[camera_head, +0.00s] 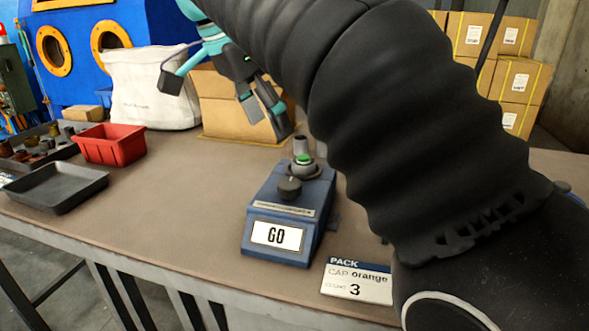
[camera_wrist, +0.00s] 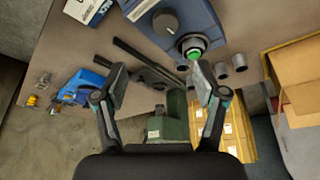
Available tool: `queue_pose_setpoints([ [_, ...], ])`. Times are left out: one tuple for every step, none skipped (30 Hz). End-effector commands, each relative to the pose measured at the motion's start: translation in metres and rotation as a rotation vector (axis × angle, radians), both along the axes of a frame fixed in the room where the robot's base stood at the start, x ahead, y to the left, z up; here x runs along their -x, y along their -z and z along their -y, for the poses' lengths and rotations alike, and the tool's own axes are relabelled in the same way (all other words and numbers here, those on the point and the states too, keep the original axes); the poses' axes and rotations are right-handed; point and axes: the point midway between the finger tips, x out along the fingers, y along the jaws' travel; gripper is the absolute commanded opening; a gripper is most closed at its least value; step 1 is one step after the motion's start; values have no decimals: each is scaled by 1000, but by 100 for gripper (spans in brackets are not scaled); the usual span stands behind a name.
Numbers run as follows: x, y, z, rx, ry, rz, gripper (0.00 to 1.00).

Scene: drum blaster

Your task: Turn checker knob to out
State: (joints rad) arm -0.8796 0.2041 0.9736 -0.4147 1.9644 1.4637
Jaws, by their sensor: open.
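The blue checker (camera_head: 262,215) stands on the table in the middle of the head view, with a white "GO" sign on its front. Its dark round knob (camera_head: 289,188) sits on the top; I cannot tell its setting. Behind the knob, a green-ringed part (camera_head: 303,160) sits in a round seat with a grey piece above it. In the wrist view the knob (camera_wrist: 165,22) and green part (camera_wrist: 194,50) are near the top edge. My gripper (camera_head: 262,108) is open and empty, above and behind the checker, apart from the knob. Its spread fingers (camera_wrist: 160,85) also show in the wrist view.
A card (camera_head: 357,280) reading "PACK CAP orange 3" lies right of the checker. A red bin (camera_head: 110,144) and black tray (camera_head: 55,187) are at left. A white sack (camera_head: 150,90) and cardboard box (camera_head: 225,105) stand behind. Small grey cylinders (camera_wrist: 240,62) are beside the checker.

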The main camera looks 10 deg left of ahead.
Motion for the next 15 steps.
queue_pose_setpoints([
  [3,-2,-9,0,15,6,71],
  [4,-2,-12,0,24,8,71],
  [5,-3,-14,0,36,12,71],
  [6,-3,-16,-1,40,14,71],
  [6,-2,-17,0,43,14,71],
  [6,0,-17,1,46,15,71],
  [6,3,-17,1,47,15,71],
  [5,6,-16,1,48,15,71],
  [4,10,-15,1,48,15,71],
  [3,14,-14,1,48,15,71],
  [2,18,-13,1,48,15,71],
  [1,24,-11,0,49,14,71],
  [0,29,-10,0,49,14,71],
  [-2,32,-8,1,48,14,71],
  [-4,38,-6,1,47,13,71],
])
